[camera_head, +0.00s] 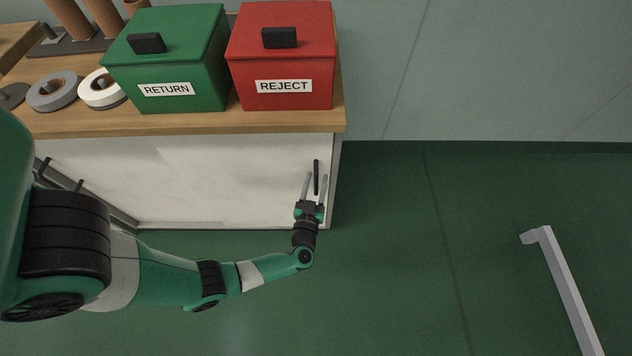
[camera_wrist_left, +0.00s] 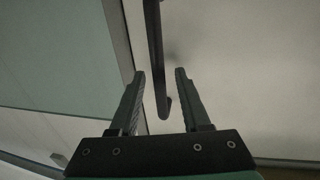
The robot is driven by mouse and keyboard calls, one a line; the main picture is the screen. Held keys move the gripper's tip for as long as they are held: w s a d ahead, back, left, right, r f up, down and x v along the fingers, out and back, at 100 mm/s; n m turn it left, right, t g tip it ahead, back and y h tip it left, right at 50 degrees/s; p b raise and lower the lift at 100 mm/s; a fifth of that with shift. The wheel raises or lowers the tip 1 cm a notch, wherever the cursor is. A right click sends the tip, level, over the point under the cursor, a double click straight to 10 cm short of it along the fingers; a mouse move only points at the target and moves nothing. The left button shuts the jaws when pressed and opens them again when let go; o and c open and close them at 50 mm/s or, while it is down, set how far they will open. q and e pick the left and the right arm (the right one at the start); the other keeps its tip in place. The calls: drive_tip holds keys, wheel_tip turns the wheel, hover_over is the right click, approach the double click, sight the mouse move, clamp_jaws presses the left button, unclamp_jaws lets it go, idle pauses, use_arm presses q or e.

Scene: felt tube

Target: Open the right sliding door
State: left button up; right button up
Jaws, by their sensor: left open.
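The right sliding door (camera_head: 225,180) is a pale panel on the front of the wooden-topped cabinet. Its black vertical bar handle (camera_head: 317,172) is near the panel's right edge. My left gripper (camera_head: 315,176) is open at the handle, with one finger to each side of it. In the left wrist view the handle (camera_wrist_left: 154,50) runs down between the spread fingers (camera_wrist_left: 159,72), its lower end between them. There are gaps between the handle and the fingers, so it is not gripped. My right gripper is out of view.
A green RETURN box (camera_head: 175,65) and a red REJECT box (camera_head: 287,60) stand on the countertop (camera_head: 200,124), beside tape rolls (camera_head: 53,91). More dark handles (camera_head: 60,178) show at the cabinet's left. A pale bar (camera_head: 570,290) stands at right. Green floor (camera_head: 390,230) is clear right of the cabinet.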

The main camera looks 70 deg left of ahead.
use_arm(q)
clamp_jaws()
idle(1.3)
